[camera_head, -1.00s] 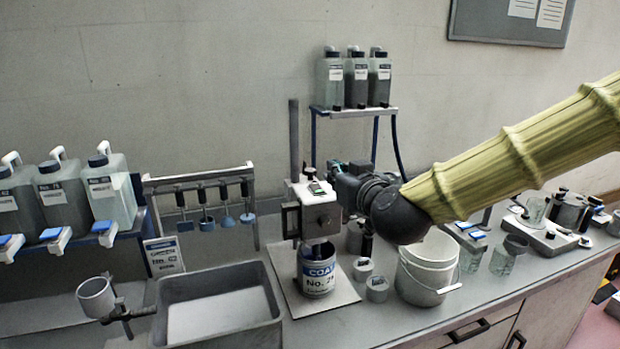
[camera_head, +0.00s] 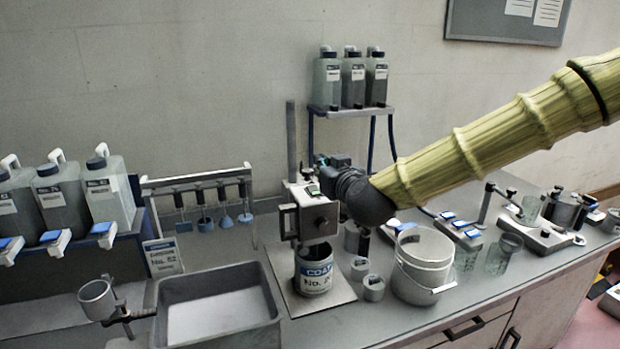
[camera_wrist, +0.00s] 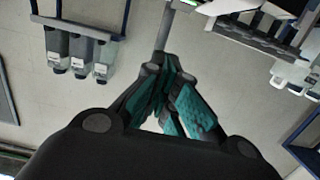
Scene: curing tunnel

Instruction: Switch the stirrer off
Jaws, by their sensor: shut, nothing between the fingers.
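The stirrer (camera_head: 316,218) is a grey box-shaped head on an upright post, above a can labelled COAT (camera_head: 314,274). A small green patch shows on top of its head, next to my fingers; whether it is a switch or a lamp I cannot tell. My gripper (camera_head: 322,172) is shut and empty, at the top right of the stirrer head. I cannot tell whether it touches the head. In the wrist view, my dark fingers with teal pads (camera_wrist: 172,100) fill the middle, and part of the stirrer with a green strip (camera_wrist: 225,5) shows at the top edge.
A white bucket (camera_head: 422,268) and small cups stand right of the can. A grey tray (camera_head: 165,310) lies at the front left. A rack of hanging stirring tools (camera_head: 200,182) is behind it. Bottles (camera_head: 352,80) stand on a raised shelf behind the stirrer.

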